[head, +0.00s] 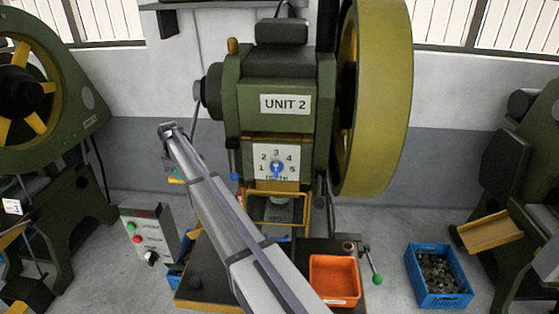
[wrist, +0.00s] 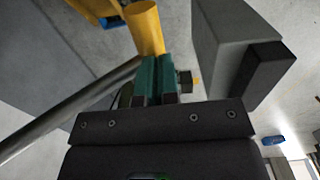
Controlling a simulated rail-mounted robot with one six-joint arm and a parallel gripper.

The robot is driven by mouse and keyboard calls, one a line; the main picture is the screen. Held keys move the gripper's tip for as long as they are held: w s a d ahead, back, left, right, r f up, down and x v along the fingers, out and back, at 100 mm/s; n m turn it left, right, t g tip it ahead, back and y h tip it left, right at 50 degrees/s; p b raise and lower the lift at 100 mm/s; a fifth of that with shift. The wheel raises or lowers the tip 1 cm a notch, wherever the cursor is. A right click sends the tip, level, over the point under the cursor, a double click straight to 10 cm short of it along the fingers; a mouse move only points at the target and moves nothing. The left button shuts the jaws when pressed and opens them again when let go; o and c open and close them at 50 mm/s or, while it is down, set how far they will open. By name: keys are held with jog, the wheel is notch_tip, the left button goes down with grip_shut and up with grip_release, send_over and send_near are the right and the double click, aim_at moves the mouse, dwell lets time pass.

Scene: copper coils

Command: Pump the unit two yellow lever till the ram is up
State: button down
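Unit 2, a green press (head: 285,70), stands in the middle of the head view. Its blue-pointed dial (head: 276,167) sits under the label. The yellow lever grip (wrist: 146,30) is at the top of the wrist view, and a small yellow end (head: 176,181) shows left of the press in the head view. My gripper (wrist: 156,70) has its teal fingers close together, with almost no gap. Their tips overlap the near end of the yellow grip; I cannot tell whether they touch it. The ram area (head: 282,207) is partly hidden by my arm.
A control box (head: 150,237) stands left of my arm. An orange bin (head: 334,278) and a green-knobbed handle (head: 376,278) are at the bench's right. A blue crate of parts (head: 438,275) is on the floor. Other presses flank both sides. A metal rod (wrist: 70,105) crosses the wrist view.

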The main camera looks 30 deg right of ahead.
notch_tip(320, 180, up, 8)
jog(key=s+a+p, duration=0.2)
jog(key=p, duration=0.5)
jog(key=shift+s+a, duration=0.2)
jog(key=shift+s, duration=0.05)
jog(key=shift+r, duration=0.1)
jog(key=shift+s+f+b, duration=0.15)
jog(key=shift+f+b, duration=0.25)
